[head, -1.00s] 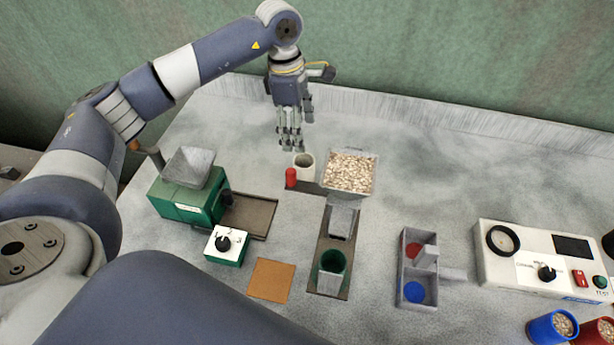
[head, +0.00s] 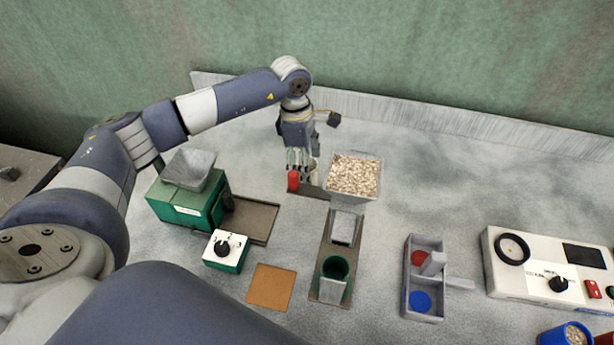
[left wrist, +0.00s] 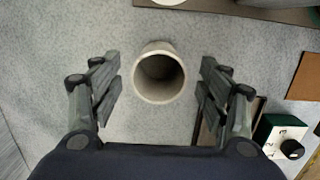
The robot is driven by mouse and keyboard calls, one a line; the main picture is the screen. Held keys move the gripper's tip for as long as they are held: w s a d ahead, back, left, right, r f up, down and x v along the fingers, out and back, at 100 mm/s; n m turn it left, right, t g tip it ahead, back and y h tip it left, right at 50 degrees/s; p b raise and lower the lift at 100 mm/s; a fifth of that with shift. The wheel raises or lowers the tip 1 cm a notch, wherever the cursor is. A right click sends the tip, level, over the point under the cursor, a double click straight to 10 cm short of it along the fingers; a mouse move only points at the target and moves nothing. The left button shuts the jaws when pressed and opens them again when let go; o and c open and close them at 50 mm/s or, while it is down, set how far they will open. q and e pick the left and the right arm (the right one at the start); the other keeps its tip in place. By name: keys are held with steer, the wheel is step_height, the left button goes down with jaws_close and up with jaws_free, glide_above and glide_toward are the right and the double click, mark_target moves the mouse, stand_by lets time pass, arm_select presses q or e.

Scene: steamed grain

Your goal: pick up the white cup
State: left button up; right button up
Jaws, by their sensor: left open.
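The white cup (left wrist: 160,48) is upright and open-topped in the left wrist view, and looks empty. It stands between the two spread fingers of my left gripper (left wrist: 157,88), with a visible gap on each side. There the fingers hide most or all of the cup. The left gripper is open and holds nothing. My right gripper is not in view.
A clear bin of pale grain (head: 354,177) stands close to the right of the gripper. A green machine with a grey hopper (head: 188,205) is to the left, with a dial box (head: 226,250) in front. The table behind the gripper is clear.

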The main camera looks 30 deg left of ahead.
arm_select(q)
step_height(320, 180, down, 4)
steer(key=shift+d+r+p, duration=0.15)
steer(key=shift+r+p, duration=0.1)
steer(key=shift+p, duration=0.45)
steer(key=shift+w+f, duration=0.1)
steer(key=shift+f, duration=0.2)
steer(key=shift+c, duration=1.1)
steer(key=c, duration=0.9)
steer(key=shift+c, duration=0.2)
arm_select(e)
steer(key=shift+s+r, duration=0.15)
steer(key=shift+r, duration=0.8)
arm_select(q)
steer(key=shift+r, duration=0.15)
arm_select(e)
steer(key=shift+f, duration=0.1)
